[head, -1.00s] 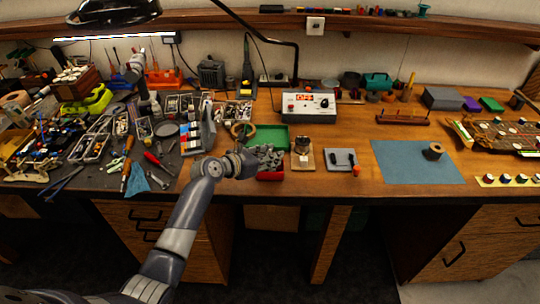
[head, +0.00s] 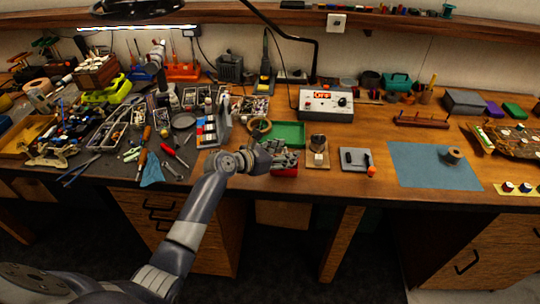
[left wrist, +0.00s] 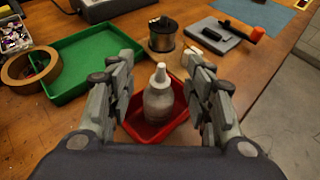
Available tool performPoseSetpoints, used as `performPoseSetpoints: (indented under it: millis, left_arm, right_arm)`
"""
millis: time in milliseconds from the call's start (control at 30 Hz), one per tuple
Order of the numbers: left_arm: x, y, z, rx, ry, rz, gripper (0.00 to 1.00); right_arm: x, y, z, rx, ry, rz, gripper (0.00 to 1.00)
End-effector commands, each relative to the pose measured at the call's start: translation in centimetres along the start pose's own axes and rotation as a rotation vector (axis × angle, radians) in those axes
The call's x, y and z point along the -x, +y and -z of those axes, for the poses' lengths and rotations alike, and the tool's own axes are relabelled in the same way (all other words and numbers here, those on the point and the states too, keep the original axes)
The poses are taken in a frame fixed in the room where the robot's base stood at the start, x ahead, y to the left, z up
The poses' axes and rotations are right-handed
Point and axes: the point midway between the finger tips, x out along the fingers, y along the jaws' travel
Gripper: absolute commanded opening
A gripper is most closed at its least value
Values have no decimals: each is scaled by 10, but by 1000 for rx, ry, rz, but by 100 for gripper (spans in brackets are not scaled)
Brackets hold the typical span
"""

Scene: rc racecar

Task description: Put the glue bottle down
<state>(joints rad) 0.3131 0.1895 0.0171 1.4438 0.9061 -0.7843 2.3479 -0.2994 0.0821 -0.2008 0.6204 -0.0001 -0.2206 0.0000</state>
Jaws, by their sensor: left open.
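The glue bottle (left wrist: 158,95), pale grey with a narrow nozzle, stands upright in a small red tray (left wrist: 175,131) in the left wrist view. My left gripper (left wrist: 159,82) is open, with one finger on each side of the bottle and visible gaps between. In the head view my left gripper (head: 284,158) is over the red tray (head: 285,173) near the bench's front edge, and it hides the bottle there. My right gripper is in neither current view.
A green tray (head: 289,134) lies behind the red one, with a tape roll (left wrist: 30,69) beside it. Tools crowd the left; the blue mat (head: 425,170) is mostly clear.

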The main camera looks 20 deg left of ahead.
Motion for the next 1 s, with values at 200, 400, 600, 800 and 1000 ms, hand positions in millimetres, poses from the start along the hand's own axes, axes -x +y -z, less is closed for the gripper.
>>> performPoseSetpoints:
  millis: [200,400,600,800,1000]
  left_arm:
    - [34,0,2,-1,0,-2,48]
    - [71,0,2,-2,1,-2,48]
    - [100,0,1,-1,0,-2,48]
    - [112,0,0,0,0,-1,48]
    - [113,0,0,0,0,-1,48]
  right_arm:
    - [-1,0,-1,-1,-1,0,31]
    - [-3,0,-1,-1,-1,0,31]
    - [-6,0,-2,-1,-1,0,31]
    - [-6,-1,-2,-2,-1,1,31]
    - [-6,-3,-1,-3,0,3,31]
